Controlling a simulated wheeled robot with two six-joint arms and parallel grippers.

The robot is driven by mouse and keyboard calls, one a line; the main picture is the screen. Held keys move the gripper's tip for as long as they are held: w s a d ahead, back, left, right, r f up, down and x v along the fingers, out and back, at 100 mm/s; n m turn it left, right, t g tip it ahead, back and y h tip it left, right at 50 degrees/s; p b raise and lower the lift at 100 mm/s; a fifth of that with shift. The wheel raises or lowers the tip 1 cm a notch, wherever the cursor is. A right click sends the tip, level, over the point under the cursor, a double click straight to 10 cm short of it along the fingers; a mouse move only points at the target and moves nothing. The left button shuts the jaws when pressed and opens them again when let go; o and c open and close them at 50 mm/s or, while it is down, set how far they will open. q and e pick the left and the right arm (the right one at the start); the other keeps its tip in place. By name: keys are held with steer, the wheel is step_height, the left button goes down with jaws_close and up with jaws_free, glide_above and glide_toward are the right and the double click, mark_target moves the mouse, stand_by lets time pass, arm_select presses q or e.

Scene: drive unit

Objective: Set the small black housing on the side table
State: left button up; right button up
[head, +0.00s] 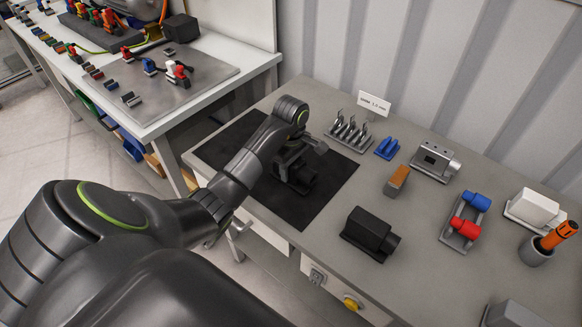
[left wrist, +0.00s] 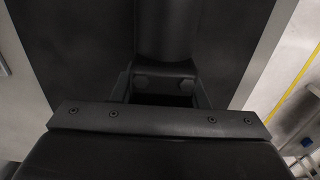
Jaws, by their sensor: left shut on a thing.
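My left gripper (head: 302,158) reaches over the black mat (head: 235,150) on the grey table. It is shut on a small black housing (head: 297,180) with a rounded end, at the mat's right part. I cannot tell whether the housing touches the mat. My gripper and wrist hide part of it. In the left wrist view the dark housing (left wrist: 165,35) shows against the dark mat, beyond my gripper's bar. A similar, larger-looking black housing (head: 368,232) stands on the table (head: 430,265) in front and to the right. My right gripper is not in view.
Beside the mat are a rack of metal tools (head: 350,133), blue pieces (head: 387,148), an orange-brown block (head: 397,180) and a grey metal block (head: 435,160). Red and blue cylinders (head: 466,215) lie further right. Another white bench (head: 215,85) with parts stands at the upper left.

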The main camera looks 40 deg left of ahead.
arm_select(q)
steer(key=o, duration=1.2)
steer(key=shift+r, duration=0.45)
steer(key=shift+r+b, duration=0.4)
steer(key=shift+r, duration=0.3)
step_height(320, 180, up, 10)
steer(key=p, duration=0.9)
steer(key=shift+p, duration=0.35)
